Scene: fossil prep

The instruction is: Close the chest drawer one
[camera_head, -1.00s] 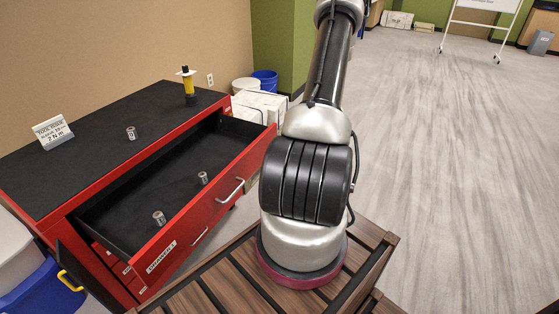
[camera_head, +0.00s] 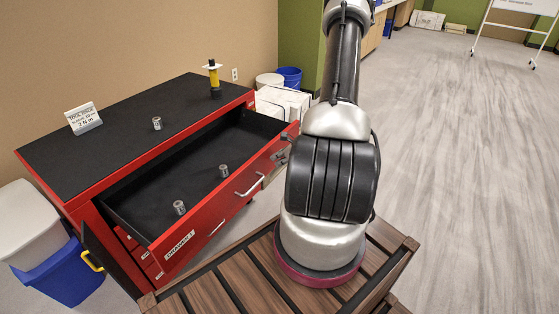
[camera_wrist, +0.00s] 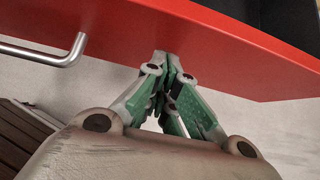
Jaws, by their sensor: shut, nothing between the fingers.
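The red chest (camera_head: 84,203) stands at the left with its top drawer, labelled DRAWER 1 (camera_head: 195,226), pulled well out. Its silver bar handle (camera_head: 250,185) is on the red front, and shows at the left in the wrist view (camera_wrist: 45,55). Two small metal cylinders (camera_head: 224,170) (camera_head: 179,207) stand in the black drawer tray. My gripper (camera_wrist: 168,62) is shut and empty, its green fingertips at the red drawer front, right of the handle. Contact looks likely but is not certain. In the head view my gripper (camera_head: 281,158) is partly hidden behind my arm.
The chest's black top bears a sign (camera_head: 83,118), a metal cylinder (camera_head: 157,123) and a yellow-black tool (camera_head: 214,78). White and blue bins (camera_head: 65,272) stand at the left. White boxes (camera_head: 283,103) stand behind the drawer. Open floor (camera_head: 455,180) lies to the right.

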